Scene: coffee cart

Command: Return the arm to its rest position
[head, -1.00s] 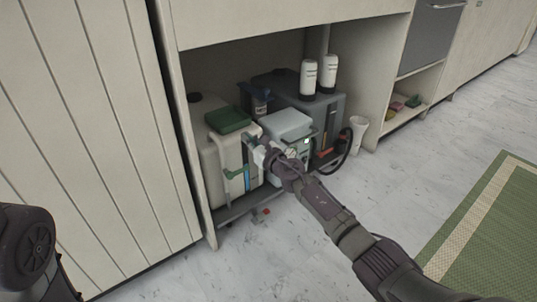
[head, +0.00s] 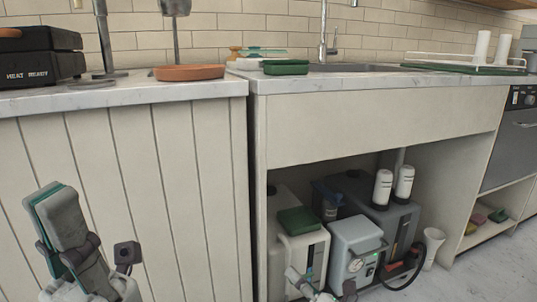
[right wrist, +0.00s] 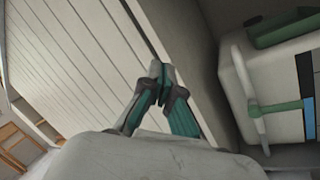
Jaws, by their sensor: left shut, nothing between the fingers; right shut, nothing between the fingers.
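My left gripper (head: 55,212) is upright at the lower left of the head view, in front of the white slatted panel. Its grey and teal fingers are together and hold nothing. My right gripper (head: 293,277) is at the bottom edge of the head view, partly cut off, in front of the open under-sink bay. In the right wrist view its teal fingers (right wrist: 160,72) meet at the tips, with nothing between them. Most of the right arm is out of view.
In the bay stand a white canister with a green cap (head: 298,220), a grey-white machine with a gauge (head: 355,234) and a dark grey box (head: 385,219). The counter edge (head: 360,82) overhangs the bay. A white cup (head: 433,245) stands to the right.

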